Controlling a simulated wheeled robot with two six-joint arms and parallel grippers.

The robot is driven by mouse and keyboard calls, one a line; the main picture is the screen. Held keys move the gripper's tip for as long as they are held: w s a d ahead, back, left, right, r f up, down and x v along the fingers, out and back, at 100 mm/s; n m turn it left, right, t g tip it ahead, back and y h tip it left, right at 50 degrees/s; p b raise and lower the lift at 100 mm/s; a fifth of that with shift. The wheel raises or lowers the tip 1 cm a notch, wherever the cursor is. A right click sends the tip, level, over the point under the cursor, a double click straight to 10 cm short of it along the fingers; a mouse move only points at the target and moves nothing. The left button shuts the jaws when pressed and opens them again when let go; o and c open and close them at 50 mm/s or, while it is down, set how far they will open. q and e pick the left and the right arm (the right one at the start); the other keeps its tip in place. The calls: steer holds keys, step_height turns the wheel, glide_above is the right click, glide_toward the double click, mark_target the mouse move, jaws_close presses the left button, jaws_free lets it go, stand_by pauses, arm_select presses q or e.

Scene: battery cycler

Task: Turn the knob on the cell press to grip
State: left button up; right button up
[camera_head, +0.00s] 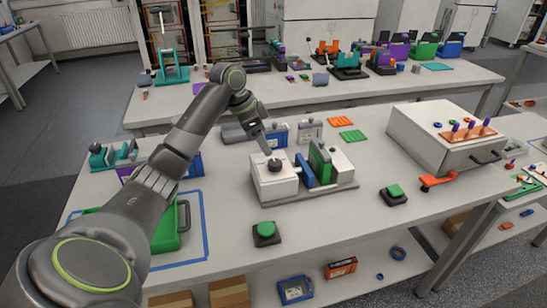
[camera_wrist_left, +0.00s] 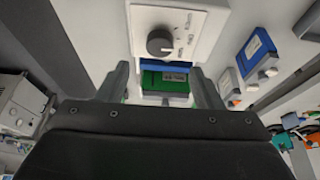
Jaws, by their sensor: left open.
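The cell press (camera_head: 287,186) stands on the near table, a white block with blue and green plates and a second white block at its right end. Its dark round knob (camera_head: 274,164) sits on top of the left white block. In the left wrist view the knob (camera_wrist_left: 160,41) shows with small markings around it, too small to read. My left gripper (camera_head: 266,148) is just above the knob. In the wrist view my left gripper (camera_wrist_left: 160,70) is open and empty, with the knob ahead of its fingertips and apart from them. My right gripper is out of view.
A green button box (camera_head: 266,232) stands in front of the press, another (camera_head: 394,193) to its right. An orange handle (camera_head: 438,181) and a large white box (camera_head: 446,135) are farther right. Blue battery-like units (camera_head: 277,137) stand behind the press. A green case (camera_head: 166,230) lies at left.

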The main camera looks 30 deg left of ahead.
mark_target(274, 162)
arm_select(q)
steer(key=x, duration=0.3)
steer(key=shift+d+f, duration=0.15)
steer(key=shift+f, duration=0.2)
steer(key=p+x, duration=0.1)
steer(key=x, duration=0.2)
steer(key=shift+w+d+f, duration=0.1)
steer(key=shift+w+f, duration=0.1)
steer(key=shift+f, duration=0.1)
steer(key=shift+w+f, duration=0.1)
steer(key=shift+f, duration=0.3)
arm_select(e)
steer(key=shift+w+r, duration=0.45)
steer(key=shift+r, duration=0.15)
arm_select(q)
steer(key=c, duration=1)
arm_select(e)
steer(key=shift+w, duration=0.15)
